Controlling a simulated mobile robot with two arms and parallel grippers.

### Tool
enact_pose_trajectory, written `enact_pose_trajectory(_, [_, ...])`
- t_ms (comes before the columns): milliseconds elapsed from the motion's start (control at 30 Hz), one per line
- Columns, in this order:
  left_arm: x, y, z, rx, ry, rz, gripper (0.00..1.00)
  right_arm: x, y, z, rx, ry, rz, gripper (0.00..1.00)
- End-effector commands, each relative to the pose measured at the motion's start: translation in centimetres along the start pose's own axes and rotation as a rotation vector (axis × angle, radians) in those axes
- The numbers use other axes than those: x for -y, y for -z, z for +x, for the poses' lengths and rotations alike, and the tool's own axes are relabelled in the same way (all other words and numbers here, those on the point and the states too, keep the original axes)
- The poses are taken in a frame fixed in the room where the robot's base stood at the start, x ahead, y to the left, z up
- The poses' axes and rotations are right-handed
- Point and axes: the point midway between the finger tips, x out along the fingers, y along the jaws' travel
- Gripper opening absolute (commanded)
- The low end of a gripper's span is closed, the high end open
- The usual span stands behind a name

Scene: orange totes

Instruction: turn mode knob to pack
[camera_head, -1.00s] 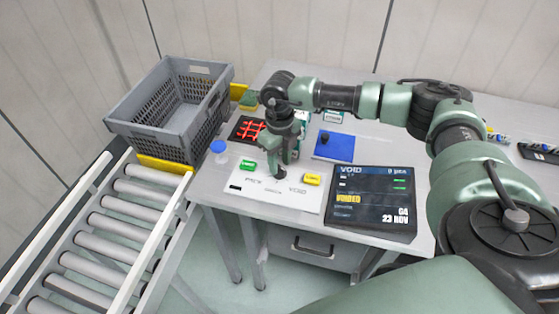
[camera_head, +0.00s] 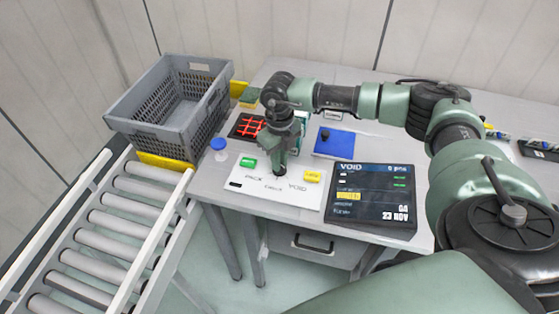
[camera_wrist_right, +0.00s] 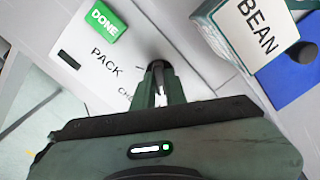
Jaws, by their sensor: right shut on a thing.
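The mode knob (camera_wrist_right: 157,66) is a small dark knob on the white panel (camera_head: 240,190), mostly hidden by my right gripper. My right gripper (camera_head: 280,172) points down over the panel and is shut on the knob; it also shows in the right wrist view (camera_wrist_right: 160,82). The label PACK (camera_wrist_right: 107,61) is left of the knob in the wrist view. In the head view the labels PACK, CHECK and VOID run left to right below the knob. The screen (camera_head: 372,195) reads VOID at its top. I cannot make out the knob's pointer direction. My left gripper is not in view.
A green DONE button (camera_wrist_right: 103,21) and a yellow button (camera_head: 312,177) flank the knob. A box lettered BEAN (camera_wrist_right: 245,35) stands close behind the gripper. A blue pad (camera_head: 335,144) with a dark knob lies behind. A grey crate (camera_head: 150,128) stands left, beyond the rollers (camera_head: 120,220).

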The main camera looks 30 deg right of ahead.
Motion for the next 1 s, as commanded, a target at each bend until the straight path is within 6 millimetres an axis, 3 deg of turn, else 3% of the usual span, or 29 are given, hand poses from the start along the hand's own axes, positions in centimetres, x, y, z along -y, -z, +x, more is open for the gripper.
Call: enact_pose_trajectory(1000, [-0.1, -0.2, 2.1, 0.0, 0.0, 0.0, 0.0, 0.2, -0.1, -0.2, 0.006, -0.001, 0.906, 0.0])
